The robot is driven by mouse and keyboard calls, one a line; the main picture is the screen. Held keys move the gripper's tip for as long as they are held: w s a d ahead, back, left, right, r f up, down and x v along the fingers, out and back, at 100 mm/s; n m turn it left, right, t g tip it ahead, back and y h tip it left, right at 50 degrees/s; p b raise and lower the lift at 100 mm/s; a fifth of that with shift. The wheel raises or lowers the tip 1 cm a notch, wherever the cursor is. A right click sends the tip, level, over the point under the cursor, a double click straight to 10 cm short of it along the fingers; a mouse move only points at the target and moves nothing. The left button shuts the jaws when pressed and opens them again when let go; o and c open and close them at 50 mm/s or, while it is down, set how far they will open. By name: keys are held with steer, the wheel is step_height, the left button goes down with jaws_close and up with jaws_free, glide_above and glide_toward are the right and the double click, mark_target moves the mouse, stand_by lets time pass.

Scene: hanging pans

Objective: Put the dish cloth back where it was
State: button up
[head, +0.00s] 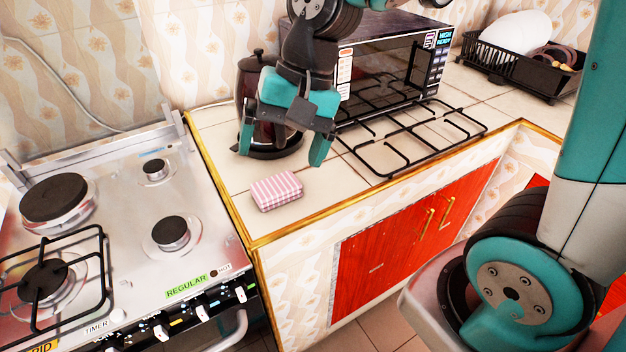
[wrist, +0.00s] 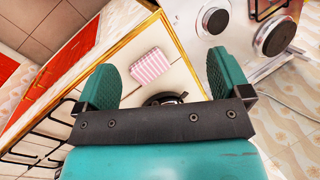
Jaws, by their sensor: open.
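The dish cloth (head: 277,190) is a folded, pink-and-white striped block lying on the tiled counter, near its front left corner. It also shows in the wrist view (wrist: 150,67), ahead of the fingers. My gripper (head: 281,158) is open and empty, with its fingers pointing down above the counter, behind and above the cloth. In the wrist view my gripper (wrist: 162,80) has its two teal fingers wide apart, with the cloth framed between and beyond them. The cloth is not touched.
A dark kettle (head: 256,130) stands right behind my gripper. A black pan grate (head: 405,135) lies on the counter to the right, before a microwave (head: 385,65). A stove (head: 120,230) is at left. A dish rack (head: 515,68) is at the back right.

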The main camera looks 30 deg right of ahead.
steer(key=s+a+r+n, duration=0.1)
steer(key=s+r+n, duration=0.1)
steer(key=s+n, duration=0.9)
steer(key=shift+s+a+r, duration=0.15)
steer(key=shift+s+a, duration=0.15)
steer(key=shift+s, duration=0.05)
